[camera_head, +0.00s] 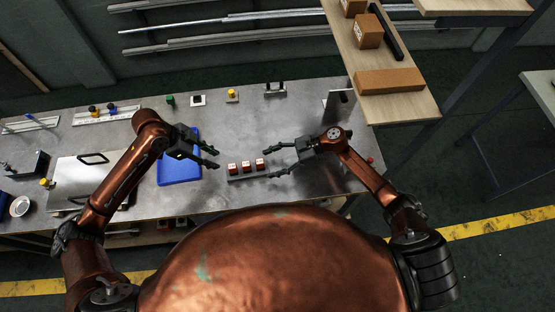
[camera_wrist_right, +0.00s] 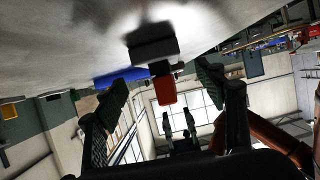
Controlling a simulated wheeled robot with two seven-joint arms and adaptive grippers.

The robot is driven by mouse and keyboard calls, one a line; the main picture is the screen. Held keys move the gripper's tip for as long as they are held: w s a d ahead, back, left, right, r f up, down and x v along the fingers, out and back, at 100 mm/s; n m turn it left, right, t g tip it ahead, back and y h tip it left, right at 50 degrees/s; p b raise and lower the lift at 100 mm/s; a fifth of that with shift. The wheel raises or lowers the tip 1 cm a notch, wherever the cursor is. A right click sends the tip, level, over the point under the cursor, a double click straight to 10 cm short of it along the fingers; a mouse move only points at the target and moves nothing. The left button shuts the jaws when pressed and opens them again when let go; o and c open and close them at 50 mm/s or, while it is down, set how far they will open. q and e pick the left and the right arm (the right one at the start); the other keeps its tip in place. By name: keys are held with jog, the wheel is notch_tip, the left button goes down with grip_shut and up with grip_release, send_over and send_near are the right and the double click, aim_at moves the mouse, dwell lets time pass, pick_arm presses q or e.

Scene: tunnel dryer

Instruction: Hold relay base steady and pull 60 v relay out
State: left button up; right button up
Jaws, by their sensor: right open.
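The relay base (camera_head: 249,177) is a grey strip on the metal bench, with three red-and-white relays (camera_head: 247,167) in a row on it. Their voltage markings are too small to read. My left gripper (camera_head: 215,157) is open and empty, left of the base and apart from it. My right gripper (camera_head: 271,161) is open around the right end of the row, closed on nothing. In the right wrist view the base (camera_wrist_right: 153,48) appears tipped over, with a red relay (camera_wrist_right: 165,90) between the spread fingers. The other relays are hidden behind it there.
A blue tray (camera_head: 180,170) lies left of the base, partly under my left arm. Coloured buttons and small fittings stand along the bench's back. A wooden shelf (camera_head: 395,105) with boxes overhangs at the right. Bench behind the base is mostly clear.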

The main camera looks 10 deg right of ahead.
aim_at(261, 167)
jog(key=shift+x, duration=2.4)
jog(key=shift+c, duration=0.5)
